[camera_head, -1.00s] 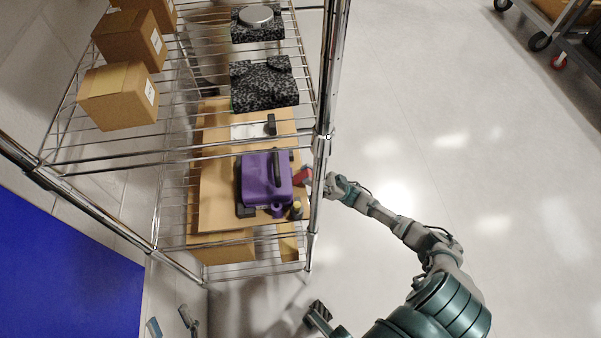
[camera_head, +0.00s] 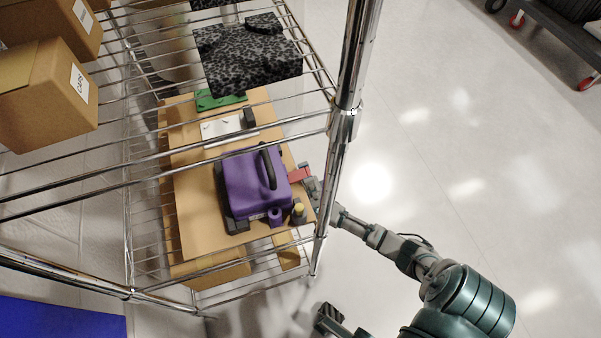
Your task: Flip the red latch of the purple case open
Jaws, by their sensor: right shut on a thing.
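The purple case (camera_head: 245,187) with a dark handle lies on a brown board on the lower level of a wire rack. Its red latch (camera_head: 298,175) sticks out at the case's right side. My right gripper (camera_head: 307,177) reaches in from the right, past the rack's front post, and is shut on the red latch. The fingers are small and partly hidden by the latch and post.
A chrome post (camera_head: 350,100) stands close to my right arm. Cardboard boxes (camera_head: 45,95) and a speckled black case (camera_head: 250,55) sit on the upper shelf. A small yellow-topped item (camera_head: 298,210) is beside the purple case.

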